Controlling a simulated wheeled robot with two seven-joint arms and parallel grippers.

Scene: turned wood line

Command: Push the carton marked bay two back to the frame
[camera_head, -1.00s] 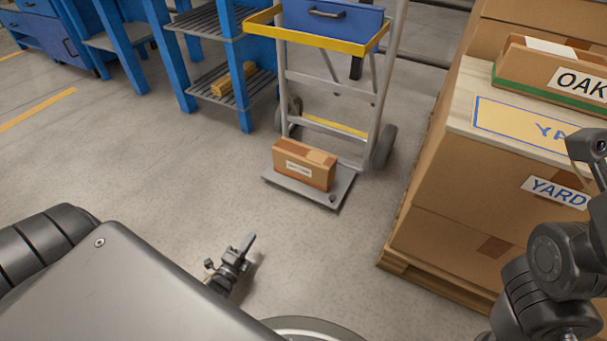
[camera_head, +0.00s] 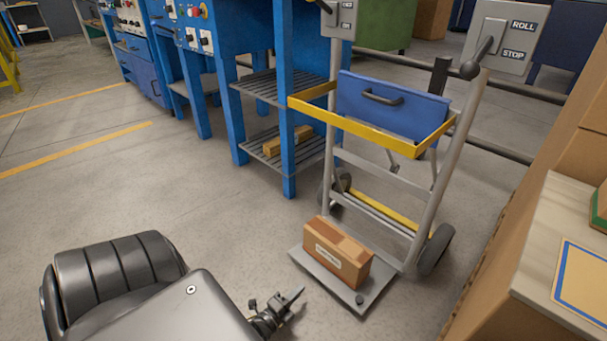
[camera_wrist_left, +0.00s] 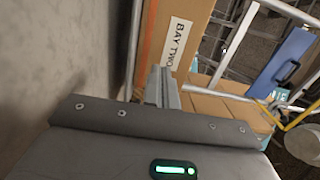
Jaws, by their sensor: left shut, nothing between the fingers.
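The brown carton (camera_head: 348,266) stands on the grey toe plate (camera_head: 314,272) of a hand truck, in front of its upright metal frame (camera_head: 434,195). A bare gap of plate shows between the carton and the frame. The carton's label is too small to read in the head view; in the left wrist view the carton (camera_wrist_left: 160,35) reads "BAY TWO". My left gripper (camera_head: 294,295) is shut and empty, low at the near left of the plate. In the wrist view its fingers (camera_wrist_left: 163,85) point toward the carton; I cannot tell whether they touch it. My right gripper is out of view.
A blue tray (camera_head: 385,105) sits behind a yellow bar high on the truck. A blue rack (camera_head: 287,150) with shelves stands at the back left. Stacked cartons (camera_head: 525,235) bound the right side. Clear floor (camera_head: 150,190) lies to the left.

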